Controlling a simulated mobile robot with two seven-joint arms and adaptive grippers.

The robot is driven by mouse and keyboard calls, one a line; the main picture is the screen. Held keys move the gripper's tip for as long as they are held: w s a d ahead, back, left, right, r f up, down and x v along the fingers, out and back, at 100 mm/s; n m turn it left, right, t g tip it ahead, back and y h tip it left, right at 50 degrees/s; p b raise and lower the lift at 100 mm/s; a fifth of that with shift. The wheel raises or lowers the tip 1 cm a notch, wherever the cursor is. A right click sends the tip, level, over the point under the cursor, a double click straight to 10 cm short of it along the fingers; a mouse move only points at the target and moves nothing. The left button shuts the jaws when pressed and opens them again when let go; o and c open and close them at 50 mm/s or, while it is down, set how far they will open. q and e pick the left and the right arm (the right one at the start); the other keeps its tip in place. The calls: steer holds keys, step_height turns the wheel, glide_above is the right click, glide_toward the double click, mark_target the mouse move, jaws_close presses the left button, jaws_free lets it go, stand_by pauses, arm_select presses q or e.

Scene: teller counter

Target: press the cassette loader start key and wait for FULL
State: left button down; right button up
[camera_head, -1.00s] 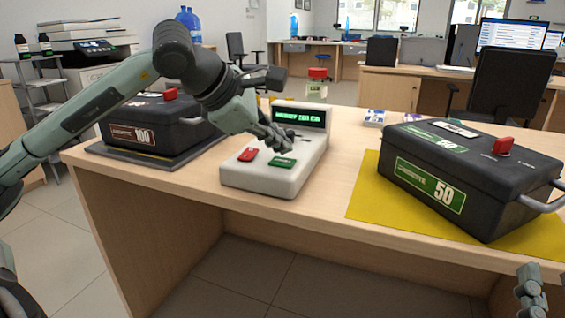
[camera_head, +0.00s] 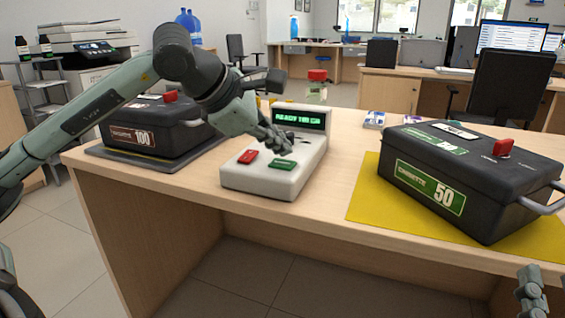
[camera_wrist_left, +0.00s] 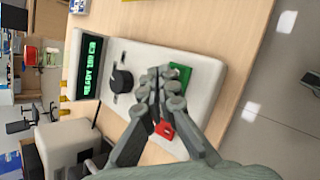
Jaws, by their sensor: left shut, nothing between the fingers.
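The cassette loader (camera_head: 262,184) is a white box on the counter with a green key (camera_head: 282,164) and a red key (camera_head: 247,157) on its sloped top. Its display (camera_head: 300,119) shows green text that seems to begin with READY. My left gripper (camera_head: 287,150) is shut and empty, just above and behind the green key. In the left wrist view the shut fingertips (camera_wrist_left: 166,88) are near the green key (camera_wrist_left: 180,74) and partly hide the red key (camera_wrist_left: 165,128). I cannot tell whether they touch the loader. My right gripper (camera_head: 530,290) shows only partly at the lower right.
A black cassette marked 100 (camera_head: 150,135) stands on a dark mat left of the loader. A black cassette marked 50 (camera_head: 430,189) stands on a yellow mat (camera_head: 368,200) to the right. Counter between the loader and the yellow mat is clear.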

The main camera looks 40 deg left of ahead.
mark_target(279, 164)
stand_by(0.3)
arm_select(q)
steer(key=shift+f+b, duration=0.45)
steer(key=shift+b, duration=0.05)
steer(key=shift+f+b, duration=0.5)
stand_by(0.5)
stand_by(0.4)
steer(key=shift+r+p, duration=0.8)
steer(key=shift+r, duration=0.1)
steer(key=shift+r, duration=0.1)
step_height(279, 164, up, 5)
steer(key=p, duration=0.4)
steer(key=shift+p, duration=0.4)
